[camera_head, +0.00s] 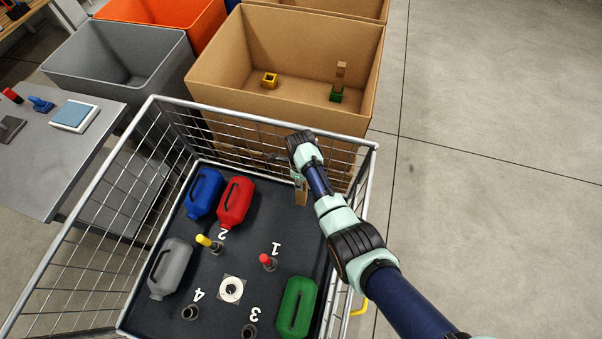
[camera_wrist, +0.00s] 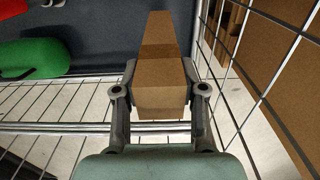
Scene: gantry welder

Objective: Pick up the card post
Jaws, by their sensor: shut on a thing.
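The card post (camera_head: 301,192) is a brown cardboard-coloured block, long and square-sided. My gripper (camera_head: 299,175) is shut on it near the far right corner of the wire cage cart (camera_head: 255,122). In the wrist view the post (camera_wrist: 160,98) sits between the two fingers of my gripper (camera_wrist: 158,80) and extends away from the camera. Its far end lies over the dark cart floor in that picture. Whether its lower end touches the floor I cannot tell. My wrist hides part of the post in the head view.
Wire walls stand close to my gripper. A large cardboard bin (camera_head: 225,100) behind holds a yellow block and a similar brown post on a green base.

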